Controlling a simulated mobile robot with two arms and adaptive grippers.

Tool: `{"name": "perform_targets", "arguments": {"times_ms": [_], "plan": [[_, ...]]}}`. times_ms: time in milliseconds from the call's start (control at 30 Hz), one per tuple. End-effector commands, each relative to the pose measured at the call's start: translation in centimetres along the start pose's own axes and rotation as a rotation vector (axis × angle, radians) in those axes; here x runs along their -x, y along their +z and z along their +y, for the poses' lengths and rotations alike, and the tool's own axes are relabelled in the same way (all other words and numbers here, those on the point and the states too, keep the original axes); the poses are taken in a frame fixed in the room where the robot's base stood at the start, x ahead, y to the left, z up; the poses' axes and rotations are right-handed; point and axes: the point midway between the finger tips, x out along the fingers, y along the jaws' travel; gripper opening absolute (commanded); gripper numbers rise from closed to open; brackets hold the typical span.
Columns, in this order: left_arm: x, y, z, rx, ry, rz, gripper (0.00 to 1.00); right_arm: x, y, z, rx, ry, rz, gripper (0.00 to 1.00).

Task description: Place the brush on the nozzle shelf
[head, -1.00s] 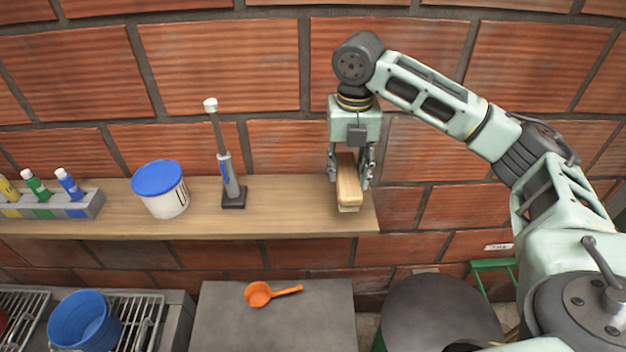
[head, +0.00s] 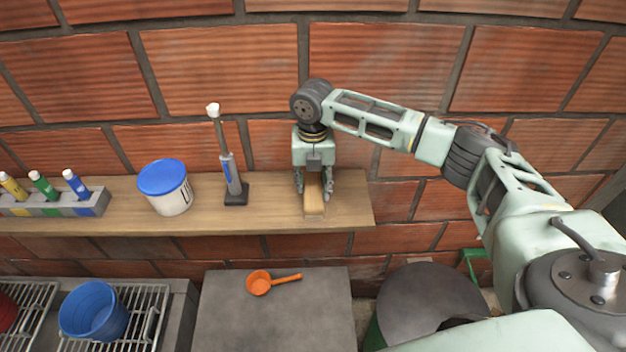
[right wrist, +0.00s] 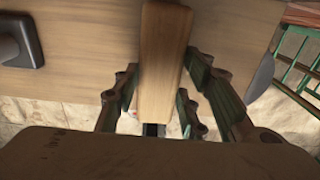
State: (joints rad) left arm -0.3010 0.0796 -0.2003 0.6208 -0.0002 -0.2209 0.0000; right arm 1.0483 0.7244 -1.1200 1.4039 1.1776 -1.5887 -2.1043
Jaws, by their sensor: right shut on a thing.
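The brush (head: 314,194) has a light wooden body. My right gripper (head: 313,190) is shut on it, pointing down over the right part of the wooden shelf (head: 265,220). In the right wrist view the brush (right wrist: 163,65) sits between the fingers, with the shelf (right wrist: 95,50) behind it. The brush is at or just above the shelf surface; I cannot tell whether it touches. The nozzle (head: 229,165) stands upright on its dark base on the shelf, left of the brush. My left gripper is not in view.
A white tub with a blue lid (head: 166,187) and a rack of coloured tubes (head: 52,203) stand further left on the shelf. Below are an orange scoop (head: 262,284) on a grey surface, a blue bucket (head: 93,310) and a dark round lid (head: 432,300). Brick wall stands behind.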

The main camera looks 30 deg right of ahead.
Motion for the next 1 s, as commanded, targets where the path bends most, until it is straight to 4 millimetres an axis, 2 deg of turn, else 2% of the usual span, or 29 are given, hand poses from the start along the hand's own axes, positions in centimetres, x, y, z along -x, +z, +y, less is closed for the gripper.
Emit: {"name": "perform_targets", "arguments": {"times_ms": [167, 200, 400, 800, 867, 1000], "plan": [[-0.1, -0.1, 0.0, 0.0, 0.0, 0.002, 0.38, -0.3, 0.0, 0.0, 0.0, 0.0, 0.0, 0.1], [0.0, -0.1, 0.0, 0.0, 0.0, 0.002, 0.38, -0.2, 0.0, 0.0, 0.0, 0.0, 0.0, 0.41], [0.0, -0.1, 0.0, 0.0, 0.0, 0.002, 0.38, -0.2, 0.0, 0.0, 0.0, 0.0, 0.0, 0.57], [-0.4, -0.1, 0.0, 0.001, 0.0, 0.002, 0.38, 0.4, 0.1, 0.0, 0.0, 0.001, -0.001, 0.57], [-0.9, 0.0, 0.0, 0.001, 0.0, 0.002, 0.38, 1.1, 0.1, 0.1, -0.001, 0.003, -0.003, 0.57], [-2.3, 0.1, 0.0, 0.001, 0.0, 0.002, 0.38, 3.8, 0.1, 0.1, 0.001, 0.004, -0.005, 0.57]]}}
